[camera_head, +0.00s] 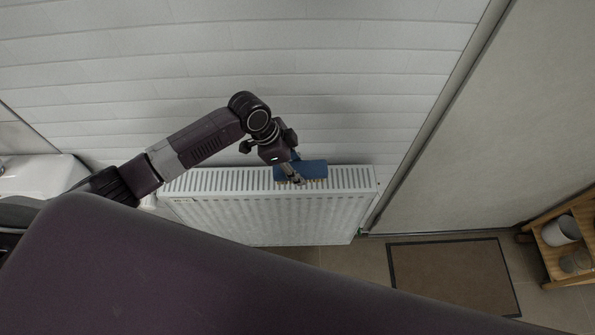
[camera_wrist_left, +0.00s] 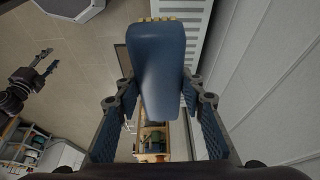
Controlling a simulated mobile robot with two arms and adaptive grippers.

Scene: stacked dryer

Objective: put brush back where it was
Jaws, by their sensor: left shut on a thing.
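The blue brush (camera_head: 314,169) is over the top grille of the white radiator (camera_head: 270,215), near its right half. In the left wrist view the brush (camera_wrist_left: 157,70) points away from the camera, with short yellowish bristles at its far end. My left gripper (camera_head: 290,174) is shut on the brush, with a finger on each side of it (camera_wrist_left: 160,110). I cannot tell whether the brush touches the radiator. My right gripper (camera_wrist_left: 45,62) shows at the left of the left wrist view, its fingers apart and empty, away from the brush.
White tiled wall stands behind the radiator, and a pale panel (camera_head: 480,120) is to its right. A brown mat (camera_head: 455,275) lies on the floor. A wooden shelf (camera_head: 550,255) with a white container (camera_head: 561,231) is at the far right. A white basin (camera_head: 40,172) is at left.

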